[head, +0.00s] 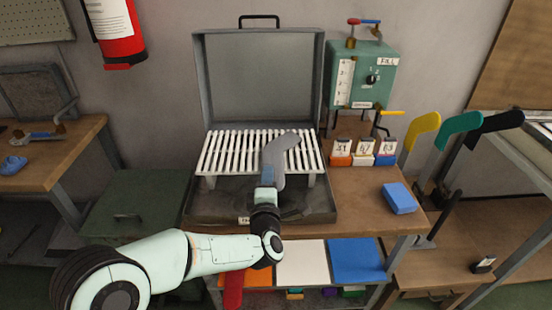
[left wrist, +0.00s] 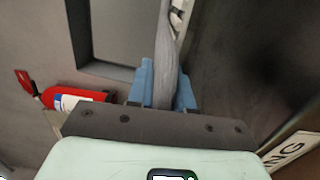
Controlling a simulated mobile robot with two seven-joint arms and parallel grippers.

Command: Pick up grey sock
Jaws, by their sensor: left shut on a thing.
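A grey sock (head: 279,150) is over the right part of a white slatted rack (head: 230,152) in an open grey case (head: 203,90). My left gripper (head: 268,177) reaches up to it from the front. Its blue fingers are shut on the sock's lower end. In the left wrist view the sock (left wrist: 167,55) runs up between the two fingertips (left wrist: 164,88). I cannot tell whether the sock touches the slats. My right gripper is not in view.
A green box with a gauge (head: 364,75) stands behind the table (head: 360,205). Small numbered blocks (head: 363,155) and a blue block (head: 398,198) are to the right. Yellow (head: 421,128), teal (head: 460,124) and black (head: 500,122) foot-shaped boards stand farther right.

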